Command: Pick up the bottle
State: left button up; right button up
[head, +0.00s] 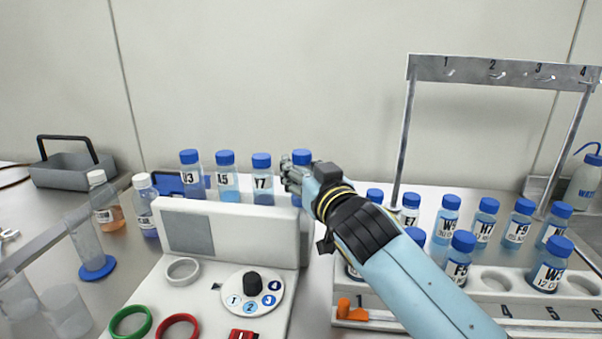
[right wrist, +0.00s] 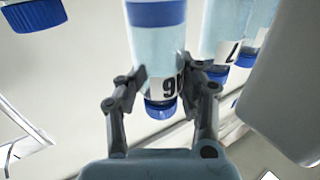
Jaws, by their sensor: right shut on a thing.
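My right gripper (head: 291,176) reaches in from the lower right and is shut on a clear bottle with a blue cap (head: 302,157). This bottle is at the right end of the back row, and the gripper hides much of its body. In the right wrist view the gripper's fingers (right wrist: 166,92) stand on both sides of the bottle (right wrist: 157,55), near its white, partly hidden label. Whether its base is off its support cannot be told. My left gripper is not in view.
Bottles U3 (head: 192,175), one beside it (head: 227,178) and Y7 (head: 262,181) stand close to the left, behind a white console (head: 225,228). At right are a rack (head: 500,312) with several blue-capped bottles and a metal frame (head: 500,72) with hooks.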

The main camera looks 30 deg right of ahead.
aim_at(301, 151)
notch_tip(301, 151, up, 4)
jog(key=shift+f+p, duration=0.1)
jog(key=shift+p, duration=0.5)
jog(key=s+r, duration=0.6)
jog(key=s, duration=0.5)
jog(key=shift+s+d, duration=0.3)
jog(key=shift+s, duration=0.05)
jog(key=o, duration=0.5)
jog(key=c, duration=0.5)
jog(key=shift+b, duration=0.3)
